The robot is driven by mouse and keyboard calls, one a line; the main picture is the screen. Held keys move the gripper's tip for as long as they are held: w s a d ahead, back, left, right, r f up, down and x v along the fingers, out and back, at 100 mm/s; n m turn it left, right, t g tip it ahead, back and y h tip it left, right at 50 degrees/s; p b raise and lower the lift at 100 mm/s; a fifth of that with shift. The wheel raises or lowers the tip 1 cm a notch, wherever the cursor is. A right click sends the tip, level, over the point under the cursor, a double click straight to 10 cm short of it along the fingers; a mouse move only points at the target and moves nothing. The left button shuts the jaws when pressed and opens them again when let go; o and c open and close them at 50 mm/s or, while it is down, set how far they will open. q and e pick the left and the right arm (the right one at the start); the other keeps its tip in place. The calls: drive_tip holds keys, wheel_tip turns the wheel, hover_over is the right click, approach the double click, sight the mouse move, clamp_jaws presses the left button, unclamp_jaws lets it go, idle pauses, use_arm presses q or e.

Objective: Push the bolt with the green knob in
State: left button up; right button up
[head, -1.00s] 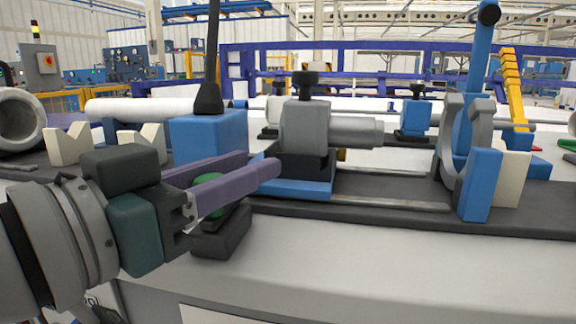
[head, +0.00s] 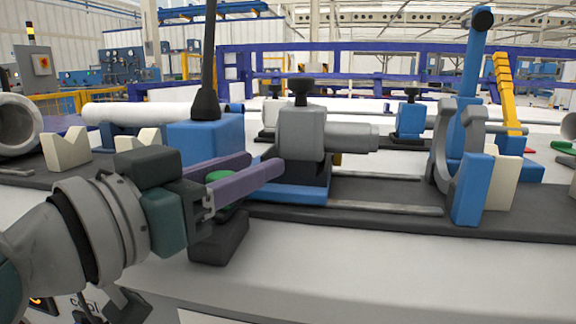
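The green knob (head: 217,176) shows as a small patch between the two purple fingers of my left gripper (head: 266,161). The fingers are apart, one on the near side of the knob and one on the far side, and reach past it to the right. I cannot tell whether they touch it. A dark block (head: 220,240) stands below the knob at the front edge of the bench. The bolt's shaft is hidden behind the fingers and the block. My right gripper is not in view.
A grey clamp with a horizontal cylinder (head: 302,130) stands on a blue base just right of the fingertips. A blue box with a black lever (head: 205,143) stands behind the gripper. A grey ring holder (head: 445,150) is further right. The bench front (head: 380,262) is clear.

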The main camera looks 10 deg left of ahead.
sight(209, 181)
use_arm(q)
drive_tip(key=o, duration=0.4)
drive_tip(key=shift+w, duration=0.15)
drive_tip(key=shift+r, duration=0.1)
drive_tip(key=p+v, duration=0.2)
drive_tip(key=v, duration=0.8)
